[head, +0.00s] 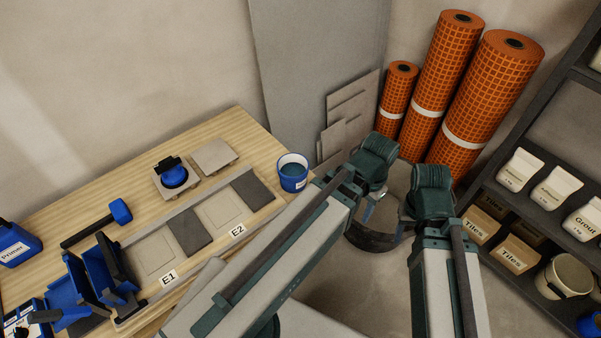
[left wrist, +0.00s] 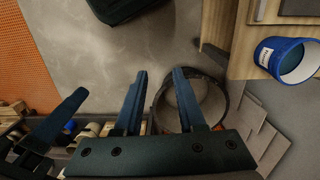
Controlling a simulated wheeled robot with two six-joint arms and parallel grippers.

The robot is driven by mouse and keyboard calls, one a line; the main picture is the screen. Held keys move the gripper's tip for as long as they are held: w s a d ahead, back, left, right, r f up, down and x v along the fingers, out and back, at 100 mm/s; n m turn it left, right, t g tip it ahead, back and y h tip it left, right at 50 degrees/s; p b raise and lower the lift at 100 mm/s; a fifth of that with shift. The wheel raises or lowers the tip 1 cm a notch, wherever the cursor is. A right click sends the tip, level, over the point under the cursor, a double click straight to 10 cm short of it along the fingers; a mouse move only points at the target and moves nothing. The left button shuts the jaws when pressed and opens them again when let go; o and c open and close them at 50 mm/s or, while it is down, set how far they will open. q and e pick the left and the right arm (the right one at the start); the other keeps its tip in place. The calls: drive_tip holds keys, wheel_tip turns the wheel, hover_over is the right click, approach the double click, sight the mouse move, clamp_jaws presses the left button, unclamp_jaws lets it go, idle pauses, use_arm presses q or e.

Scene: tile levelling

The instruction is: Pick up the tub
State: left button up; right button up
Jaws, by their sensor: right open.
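The tub (head: 293,172) is a small blue pot with a white label and a pale rim. It stands upright near the right end of the wooden bench, and it also shows at the right of the left wrist view (left wrist: 285,60). My left gripper (left wrist: 160,75) is open, with nothing between its fingers. It is off the bench, to the right of the tub in the head view, where my arm mostly hides it. A dark finger of my right gripper (left wrist: 62,118) shows at the left of the left wrist view; the rest is hidden.
A round bucket (head: 372,238) stands on the floor below my grippers. The bench (head: 90,190) holds tiles, a blue mallet (head: 120,211), a suction lifter (head: 172,173) and blue bins (head: 75,290). Orange rolls (head: 443,85) stand at the back; shelves (head: 540,215) stand at the right.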

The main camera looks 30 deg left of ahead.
use_arm(q)
drive_tip(key=w+a+f+m+t+h+b, duration=0.1)
drive_tip(key=w+a+f+h+b, duration=0.4)
drive_tip(key=a, duration=0.4)
drive_tip(key=w+a+f+m+t+h+b, duration=0.15)
drive_tip(key=w+a+f+b, duration=0.25)
drive_tip(key=w+a+b, duration=0.4)
drive_tip(key=s+a+m+t+h+b, duration=0.3)
drive_tip(key=a+t+b, duration=0.5)
drive_tip(key=a, duration=1.7)
drive_tip(key=b+x, duration=0.3)
drive_tip(key=x, duration=0.5)
drive_tip(key=shift+s+d+n, duration=0.3)
drive_tip(key=shift+s+n, duration=0.05)
